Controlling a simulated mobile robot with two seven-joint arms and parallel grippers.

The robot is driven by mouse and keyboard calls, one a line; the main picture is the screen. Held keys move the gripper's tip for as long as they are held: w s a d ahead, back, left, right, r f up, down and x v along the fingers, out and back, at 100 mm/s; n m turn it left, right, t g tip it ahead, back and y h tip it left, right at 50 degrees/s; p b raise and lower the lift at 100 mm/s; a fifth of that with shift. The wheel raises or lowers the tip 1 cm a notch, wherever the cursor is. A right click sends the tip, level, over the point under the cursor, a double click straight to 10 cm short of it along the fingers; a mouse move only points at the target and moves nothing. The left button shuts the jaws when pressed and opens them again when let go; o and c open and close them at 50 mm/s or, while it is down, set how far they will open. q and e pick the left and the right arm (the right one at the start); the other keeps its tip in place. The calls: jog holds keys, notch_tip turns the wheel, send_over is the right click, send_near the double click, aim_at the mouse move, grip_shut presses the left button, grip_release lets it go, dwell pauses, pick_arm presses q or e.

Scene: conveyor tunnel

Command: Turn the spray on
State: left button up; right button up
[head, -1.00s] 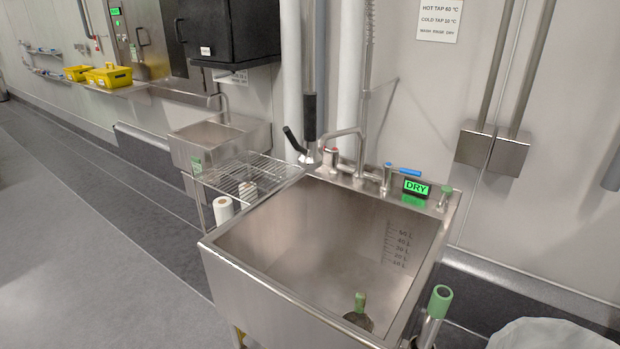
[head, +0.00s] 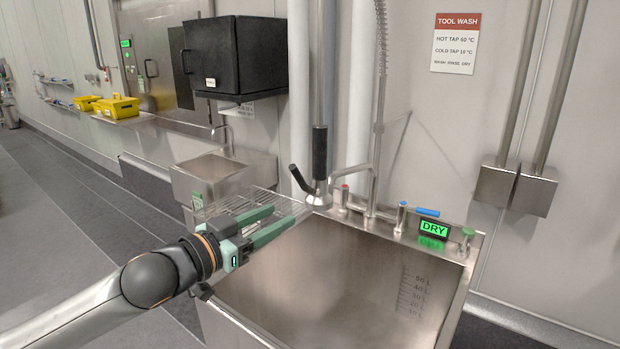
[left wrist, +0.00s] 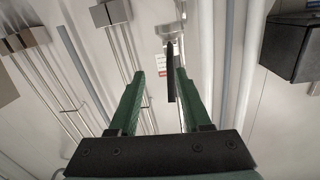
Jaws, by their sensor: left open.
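The spray (head: 318,198) hangs upright over the back left corner of the steel sink, with a black grip, a silver head and a black lever (head: 299,180) angled out to the left. My left gripper (head: 285,213) has two green fingers, open and empty, pointing toward the spray from the lower left. In the left wrist view, the spray head (left wrist: 170,30) lies ahead and the black lever (left wrist: 171,75) appears between the open fingers (left wrist: 158,74), closer to the right one. I cannot tell the exact gap. No water shows. My right gripper is out of view.
A display (head: 434,229) reads DRY. A wire rack (head: 235,203) is behind my left gripper. A black cabinet (head: 240,60) hangs on the wall.

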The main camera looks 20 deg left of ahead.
aim_at(309, 186)
pick_arm(q)
notch_tip(309, 186, up, 4)
jog(key=a+r, duration=0.1)
jog(key=shift+t, duration=0.3)
jog(key=x, duration=0.4)
jog(key=p+x, duration=0.1)
jog(key=x, duration=0.3)
jog(key=p+x, duration=0.1)
jog(key=x, duration=0.3)
jog(key=shift+f, duration=0.4)
grip_shut()
dwell(0.6)
